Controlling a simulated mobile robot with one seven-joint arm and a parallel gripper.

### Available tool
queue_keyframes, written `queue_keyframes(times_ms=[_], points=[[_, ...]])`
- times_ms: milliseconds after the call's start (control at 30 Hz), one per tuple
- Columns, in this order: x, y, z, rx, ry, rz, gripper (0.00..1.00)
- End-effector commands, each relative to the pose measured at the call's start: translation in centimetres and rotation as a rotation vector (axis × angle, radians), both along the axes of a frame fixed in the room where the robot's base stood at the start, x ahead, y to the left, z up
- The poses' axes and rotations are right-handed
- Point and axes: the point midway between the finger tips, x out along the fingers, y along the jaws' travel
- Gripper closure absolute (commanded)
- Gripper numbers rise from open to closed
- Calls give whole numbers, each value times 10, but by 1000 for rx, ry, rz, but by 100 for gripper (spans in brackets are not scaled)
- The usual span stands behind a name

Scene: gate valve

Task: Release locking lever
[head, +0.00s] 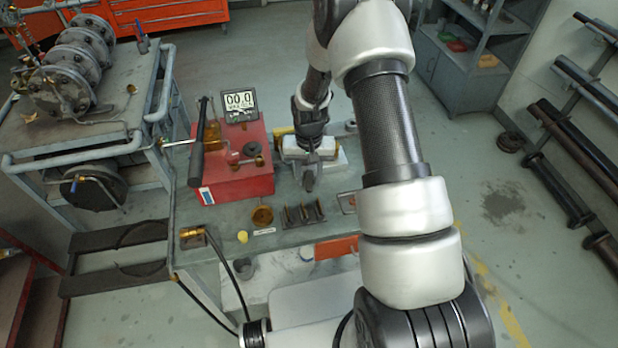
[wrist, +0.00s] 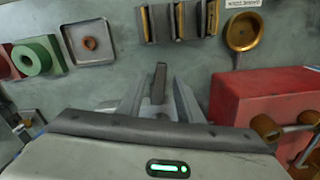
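My gripper (head: 309,182) points down over the workbench, just right of the red pump box, and it also shows in the wrist view (wrist: 160,92). Its two fingers stand apart. A narrow dark grey bar (wrist: 160,82), which looks like the locking lever, stands upright in the picture between them. Some gap seems to show on either side of the bar, so I see no clear grip. The bar's lower end and what it is fixed to are hidden by the fingers and my gripper's body. In the head view I cannot separate the lever from the fingertips.
A slotted rack (head: 300,214), a brass dish (head: 262,215) and a small square tray (wrist: 88,41) lie nearby.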

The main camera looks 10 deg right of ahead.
Motion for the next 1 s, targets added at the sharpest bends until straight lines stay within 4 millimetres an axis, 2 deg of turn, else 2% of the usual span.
queue_keyframes(times_ms=[133, 367, 567, 600, 767, 1000], points=[[0, 0, -7, 0, -1, 1, 67], [0, 0, -8, 0, -1, 1, 67], [0, 0, -7, 0, -1, 1, 98], [0, 0, -7, 0, -1, 1, 100], [0, -2, -9, 0, -1, 37, 100], [-1, -11, -9, 0, -1, 248, 100]])
